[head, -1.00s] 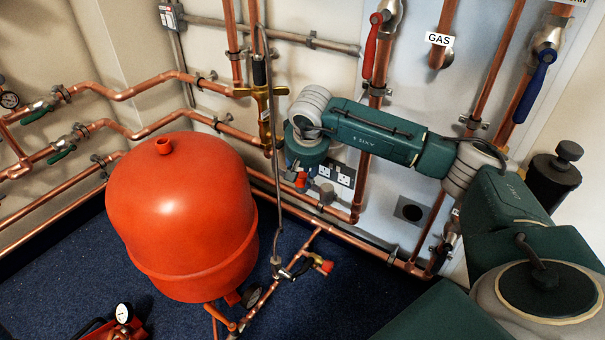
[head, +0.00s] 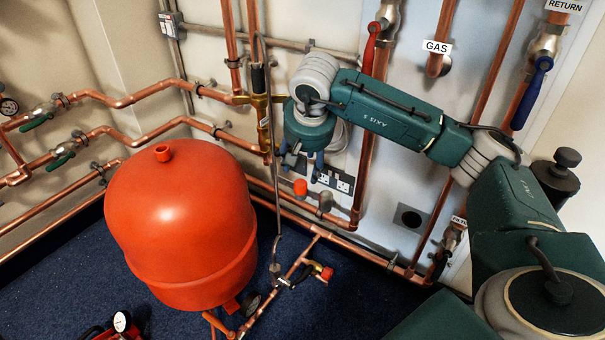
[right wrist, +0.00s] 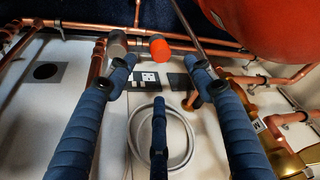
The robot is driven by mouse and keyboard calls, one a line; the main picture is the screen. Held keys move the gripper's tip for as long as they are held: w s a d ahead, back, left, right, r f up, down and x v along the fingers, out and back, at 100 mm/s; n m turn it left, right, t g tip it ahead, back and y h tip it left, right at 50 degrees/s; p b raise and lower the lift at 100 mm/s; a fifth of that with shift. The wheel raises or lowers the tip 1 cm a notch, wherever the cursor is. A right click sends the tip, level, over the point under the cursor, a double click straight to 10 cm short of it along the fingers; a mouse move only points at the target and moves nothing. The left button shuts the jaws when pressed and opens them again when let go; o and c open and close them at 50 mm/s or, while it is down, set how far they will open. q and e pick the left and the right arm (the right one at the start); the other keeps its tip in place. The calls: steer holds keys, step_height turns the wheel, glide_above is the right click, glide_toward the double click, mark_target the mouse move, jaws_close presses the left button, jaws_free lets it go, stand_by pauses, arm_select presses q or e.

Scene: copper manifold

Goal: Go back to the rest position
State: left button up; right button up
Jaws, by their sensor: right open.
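My right gripper (head: 303,170) hangs from the green arm in front of the wall pipework, its blue fingers pointing down. In the right wrist view, the fingers (right wrist: 158,75) are spread apart with nothing held between them. An orange-red cap (head: 300,187) sits just below the fingers in the head view. In the right wrist view the same cap (right wrist: 160,48) shows beyond the fingertips, apart from them, beside a grey round end (right wrist: 118,43). My left gripper is not in view.
A large red expansion vessel (head: 182,230) stands left of the gripper. Copper pipes (head: 370,150) and a brass fitting (head: 262,110) are close by on the wall. A red lever (head: 371,45) and a blue lever (head: 531,92) are higher up. Blue floor (head: 345,305) lies below.

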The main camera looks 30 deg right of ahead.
steer(key=v, duration=0.2)
steer(key=shift+s+r, duration=0.15)
steer(key=shift+r, duration=0.1)
stand_by(0.3)
